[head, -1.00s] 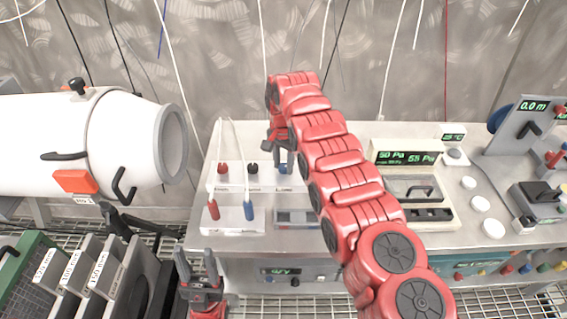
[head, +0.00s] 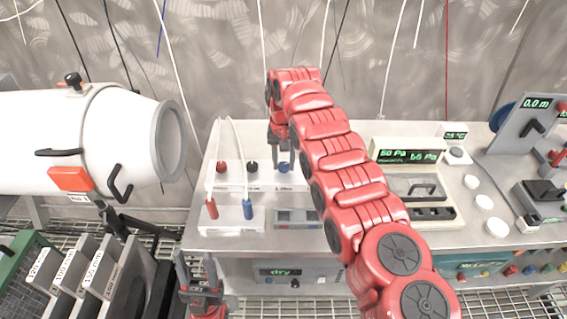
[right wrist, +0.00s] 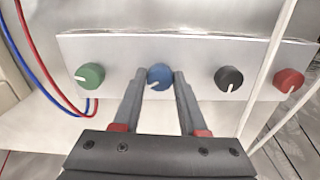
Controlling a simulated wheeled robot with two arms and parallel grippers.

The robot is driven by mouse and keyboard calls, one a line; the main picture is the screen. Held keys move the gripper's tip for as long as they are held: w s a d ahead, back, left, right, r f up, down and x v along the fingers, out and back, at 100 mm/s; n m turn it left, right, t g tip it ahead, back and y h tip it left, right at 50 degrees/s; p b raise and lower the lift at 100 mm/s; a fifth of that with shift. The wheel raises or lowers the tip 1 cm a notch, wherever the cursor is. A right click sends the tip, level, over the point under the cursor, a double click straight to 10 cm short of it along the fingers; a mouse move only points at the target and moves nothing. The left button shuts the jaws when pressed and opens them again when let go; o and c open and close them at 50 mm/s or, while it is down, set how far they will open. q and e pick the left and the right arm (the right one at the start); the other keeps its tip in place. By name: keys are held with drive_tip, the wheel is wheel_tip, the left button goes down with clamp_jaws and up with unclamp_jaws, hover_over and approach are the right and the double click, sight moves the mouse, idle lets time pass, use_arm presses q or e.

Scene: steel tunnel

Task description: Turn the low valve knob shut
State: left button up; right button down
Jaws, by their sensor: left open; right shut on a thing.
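The blue knob (head: 285,167) sits in a row with a red knob (head: 221,167) and a black knob (head: 252,167) on the white valve panel. A label under the blue knob is too small to read surely. My right gripper (head: 283,155) comes down on the blue knob. In the right wrist view, the fingers of my right gripper (right wrist: 159,82) lie on either side of the blue knob (right wrist: 159,76), shut on it; its white mark points down and slightly left. My left gripper (head: 197,268) is open and empty, low in front of the bench.
A green knob (right wrist: 89,76) is beside the blue one in the right wrist view. A white cylinder (head: 90,140) is at left; a pressure display box (head: 405,156) is right of my arm.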

drive_tip(key=n, duration=1.2)
drive_tip(key=shift+w+d, duration=0.1)
idle(0.4)
drive_tip(key=shift+c, duration=2.2)
unclamp_jaws()
drive_tip(key=shift+r, duration=0.1)
